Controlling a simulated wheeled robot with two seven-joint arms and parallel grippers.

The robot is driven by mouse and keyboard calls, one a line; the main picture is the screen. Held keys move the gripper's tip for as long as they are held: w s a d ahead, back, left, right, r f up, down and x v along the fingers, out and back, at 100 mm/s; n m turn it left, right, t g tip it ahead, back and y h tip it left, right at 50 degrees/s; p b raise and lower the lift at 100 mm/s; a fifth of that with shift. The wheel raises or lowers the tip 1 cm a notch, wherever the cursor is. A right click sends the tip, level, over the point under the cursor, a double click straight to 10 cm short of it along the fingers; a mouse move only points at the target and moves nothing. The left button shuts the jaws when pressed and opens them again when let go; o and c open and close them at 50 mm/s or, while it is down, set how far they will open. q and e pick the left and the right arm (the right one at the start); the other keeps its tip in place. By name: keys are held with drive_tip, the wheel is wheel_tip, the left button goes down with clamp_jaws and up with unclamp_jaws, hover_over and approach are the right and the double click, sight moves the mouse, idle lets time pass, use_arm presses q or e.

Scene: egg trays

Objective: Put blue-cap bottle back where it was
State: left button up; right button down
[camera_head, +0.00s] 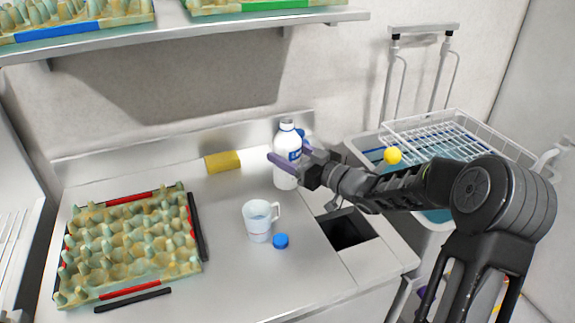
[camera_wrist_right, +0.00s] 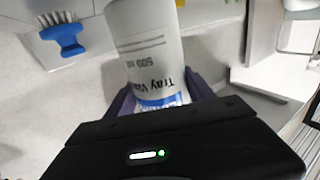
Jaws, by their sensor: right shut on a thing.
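A white bottle (camera_head: 284,177) with a blue label stands upright near the back of the counter, to the right of the yellow sponge. My right gripper (camera_head: 287,160) is shut on it from the right, with purple fingers at its sides. The bottle (camera_wrist_right: 148,45) also fills the middle of the right wrist view, with upside-down print reading "500 ml". I cannot tell whether its base touches the counter. Its top shows no blue cap. A blue cap (camera_head: 281,241) lies on the counter beside a clear measuring cup (camera_head: 258,222) that holds some liquid. My left gripper is out of view.
A yellow sponge (camera_head: 222,162) lies by the back wall. An egg tray (camera_head: 128,240) with red and black strips is at left. A square opening (camera_head: 347,229) is right of the cup. A wire rack (camera_head: 465,135) and yellow ball (camera_head: 393,155) are at right. A blue brush (camera_wrist_right: 66,38) is near the bottle.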

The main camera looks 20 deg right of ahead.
wheel_tip(320, 180, down, 4)
drive_tip(key=shift+r, duration=0.25)
drive_tip(key=shift+f, duration=0.15)
drive_tip(key=shift+f, duration=0.15)
drive_tip(key=shift+c, duration=1.8)
unclamp_jaws()
drive_tip(key=shift+r, duration=0.2)
drive_tip(key=b+v, duration=0.1)
drive_tip(key=v, duration=1.1)
